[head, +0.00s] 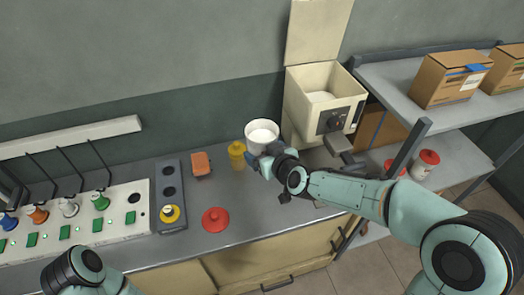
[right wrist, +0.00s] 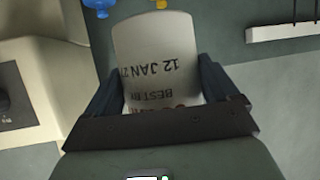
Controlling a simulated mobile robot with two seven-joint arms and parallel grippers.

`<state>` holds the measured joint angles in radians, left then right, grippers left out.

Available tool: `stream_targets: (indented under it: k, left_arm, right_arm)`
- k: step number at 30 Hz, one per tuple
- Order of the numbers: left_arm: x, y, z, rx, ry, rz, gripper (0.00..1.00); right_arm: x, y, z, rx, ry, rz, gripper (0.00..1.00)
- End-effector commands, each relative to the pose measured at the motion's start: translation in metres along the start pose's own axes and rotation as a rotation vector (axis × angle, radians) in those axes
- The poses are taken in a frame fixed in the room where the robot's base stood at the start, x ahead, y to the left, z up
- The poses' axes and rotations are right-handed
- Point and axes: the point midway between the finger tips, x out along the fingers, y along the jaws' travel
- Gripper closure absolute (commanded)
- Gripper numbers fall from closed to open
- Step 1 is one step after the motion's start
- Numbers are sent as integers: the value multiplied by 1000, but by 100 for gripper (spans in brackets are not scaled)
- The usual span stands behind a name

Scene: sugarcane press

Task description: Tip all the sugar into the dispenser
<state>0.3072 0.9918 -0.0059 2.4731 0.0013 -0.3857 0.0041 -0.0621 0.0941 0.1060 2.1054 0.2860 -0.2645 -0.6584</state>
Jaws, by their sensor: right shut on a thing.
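My right gripper (head: 262,152) is shut on a white sugar tub (head: 262,132). The tub is roughly upright above the counter, its open top showing white sugar inside. In the right wrist view the tub (right wrist: 158,65) sits between both fingers, with "BEST BY 12 JAN" lettering upside down. The dispenser (head: 296,112) is a cream box just right of the tub in the head view. Its lid (head: 316,30) stands open, and white material shows inside. The tub is beside the dispenser, not over its opening. My left gripper is out of view.
A round red lid (head: 215,220), a yellow jar (head: 237,155) and an orange block (head: 201,164) are on the counter (head: 255,215). A switch panel (head: 100,222) fills the left. Shelves (head: 400,90) with cardboard boxes (head: 450,78) and a red-lidded tub (head: 424,164) stand right.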

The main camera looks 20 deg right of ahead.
Motion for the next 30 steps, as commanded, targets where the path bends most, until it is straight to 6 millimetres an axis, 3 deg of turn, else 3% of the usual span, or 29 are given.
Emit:
stream_targets:
  k: [5, 12, 18, 28, 30]
  left_arm:
    - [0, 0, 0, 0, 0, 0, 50]
    - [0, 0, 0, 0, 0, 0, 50]
    - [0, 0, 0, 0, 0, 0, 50]
    - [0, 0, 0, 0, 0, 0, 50]
    - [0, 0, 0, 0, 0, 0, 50]
  right_arm:
    - [5, 2, 9, 6, -2, 16, 63]
    - [26, 14, 71, 45, -17, 100, 63]
    - [33, 21, 119, 74, -12, 162, 63]
    - [32, 24, 160, 101, 0, 208, 63]
    - [32, 25, 158, 101, 6, 209, 63]
